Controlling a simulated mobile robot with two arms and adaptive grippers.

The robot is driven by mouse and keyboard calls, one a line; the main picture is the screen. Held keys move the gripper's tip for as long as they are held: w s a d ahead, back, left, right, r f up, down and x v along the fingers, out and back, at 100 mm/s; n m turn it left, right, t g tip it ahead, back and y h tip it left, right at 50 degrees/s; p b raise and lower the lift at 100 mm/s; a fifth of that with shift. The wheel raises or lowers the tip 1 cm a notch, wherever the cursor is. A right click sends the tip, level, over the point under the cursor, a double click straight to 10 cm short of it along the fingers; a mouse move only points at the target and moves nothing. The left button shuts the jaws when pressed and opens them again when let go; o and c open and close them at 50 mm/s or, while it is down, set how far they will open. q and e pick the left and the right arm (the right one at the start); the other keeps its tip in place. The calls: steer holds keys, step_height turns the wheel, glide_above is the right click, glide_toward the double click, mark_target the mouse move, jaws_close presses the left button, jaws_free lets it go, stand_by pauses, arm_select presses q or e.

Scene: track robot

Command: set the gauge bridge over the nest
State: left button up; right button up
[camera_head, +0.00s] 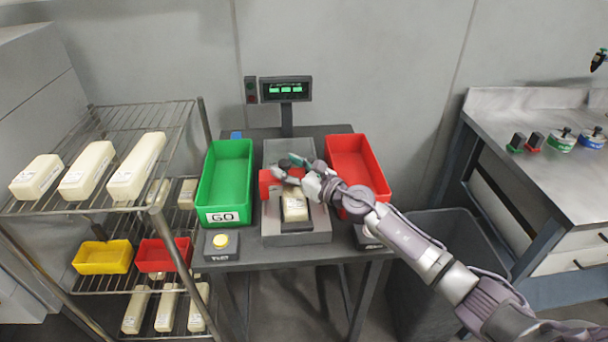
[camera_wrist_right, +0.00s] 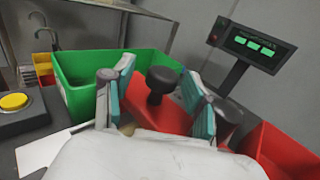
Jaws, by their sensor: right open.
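The red gauge bridge (camera_head: 267,187) with a black knob stands at the middle of the bench, at the back of the cream block (camera_head: 294,208). The block sits in the dark nest (camera_head: 297,226) on a grey plate. My right gripper (camera_head: 292,169) is open at the bridge and hides part of it. In the right wrist view the black knob (camera_wrist_right: 162,80) stands between the two open fingers (camera_wrist_right: 160,97), with the red bridge body (camera_wrist_right: 160,117) below. I cannot tell if a finger touches the knob. My left gripper is not in view.
A green bin (camera_head: 225,180) marked GO stands left of the plate and a red bin (camera_head: 357,165) right of it. A display (camera_head: 286,89) rises behind. A yellow button (camera_head: 220,241) is at the front left. A wire rack (camera_head: 150,112) with cream blocks stands further left.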

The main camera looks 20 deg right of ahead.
steer(key=v, duration=1.1)
steer(key=shift+a+r, duration=0.1)
